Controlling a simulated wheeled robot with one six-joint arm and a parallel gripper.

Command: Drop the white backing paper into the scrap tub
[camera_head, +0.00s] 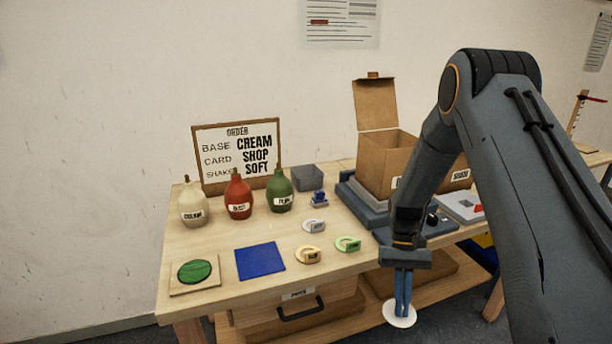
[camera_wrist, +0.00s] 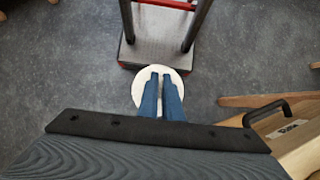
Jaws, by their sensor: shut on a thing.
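The white backing paper (camera_head: 399,316) is a thin round disc. My gripper (camera_head: 402,298) is shut on it and points down, in front of the table's front edge. The wrist view shows the paper (camera_wrist: 140,88) between and around the blue fingertips (camera_wrist: 160,76), above the grey floor. A small open grey tub (camera_head: 307,178) stands at the back of the table, right of the order board. No label shows on it, so I cannot tell whether it is the scrap tub. My gripper is well apart from it.
The wooden table (camera_head: 220,290) holds several bottles, a blue square (camera_head: 260,261), a green disc on a board (camera_head: 195,271), ring-shaped pieces and an open cardboard box (camera_head: 385,160). A drawer handle (camera_wrist: 270,113) juts out at right in the wrist view.

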